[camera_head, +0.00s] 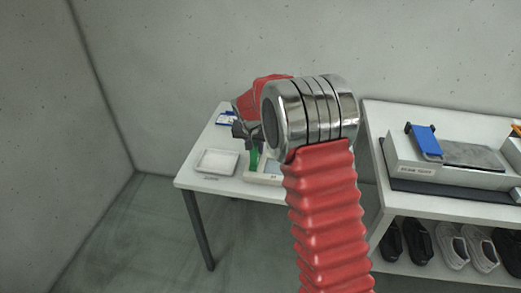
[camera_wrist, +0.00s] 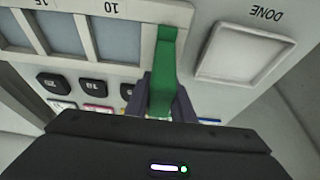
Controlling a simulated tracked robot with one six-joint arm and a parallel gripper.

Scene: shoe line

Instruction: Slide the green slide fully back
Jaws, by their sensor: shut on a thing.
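The green slide (camera_wrist: 165,75) stands upright between my gripper's dark fingers (camera_wrist: 163,105) in the wrist view. My gripper is shut on it. Its upper end meets the pale frame beside the window marked 10. In the head view the green slide (camera_head: 254,159) shows as a small green piece just below my gripper (camera_head: 250,143), over the white table (camera_head: 190,177). My arm's red sleeve and metal joint hide part of the slide's surroundings there. The slide's lower end is hidden by the gripper in the wrist view.
A white square tray marked DONE (camera_wrist: 243,52) lies right of the slide in the wrist view. Several dark numbered pieces (camera_wrist: 95,84) lie left. In the head view, a bench (camera_head: 415,113) at right bears a device with a blue part (camera_head: 424,142); shoes stand below.

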